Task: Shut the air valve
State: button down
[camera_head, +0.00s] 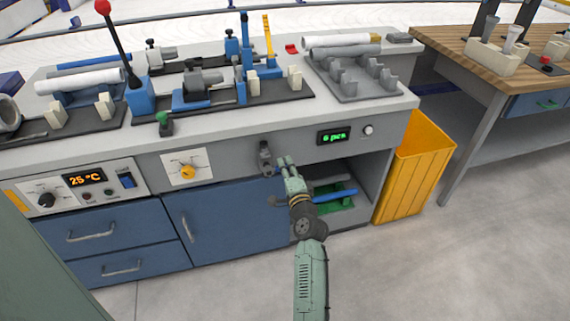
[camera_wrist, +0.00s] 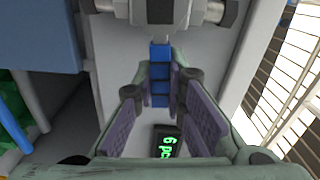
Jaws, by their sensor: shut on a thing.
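The air valve (camera_head: 265,158) is a grey metal fitting on the bench's front panel, left of the green-lit display. In the wrist view its grey body (camera_wrist: 160,12) is at the top, with a blue handle (camera_wrist: 160,88) extending down from it. My gripper (camera_head: 284,162) is at the valve's right side. In the wrist view the fingers of my gripper (camera_wrist: 159,68) are on both sides of the blue handle and shut on it. The fingers and arm hide the handle in the head view.
A "6 pcs" display (camera_head: 333,135) is on the panel to the right. Below is an open compartment with a green bin (camera_head: 338,204). A blue cabinet door (camera_head: 235,215) is to the left, and a yellow bin (camera_head: 415,170) stands at right.

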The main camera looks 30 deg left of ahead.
jog(key=shift+f+m, duration=0.2)
jog(key=shift+m, duration=0.3)
jog(key=c, duration=1.6)
grip_release()
jog(key=shift+f, duration=0.1)
jog(key=v, duration=1.2)
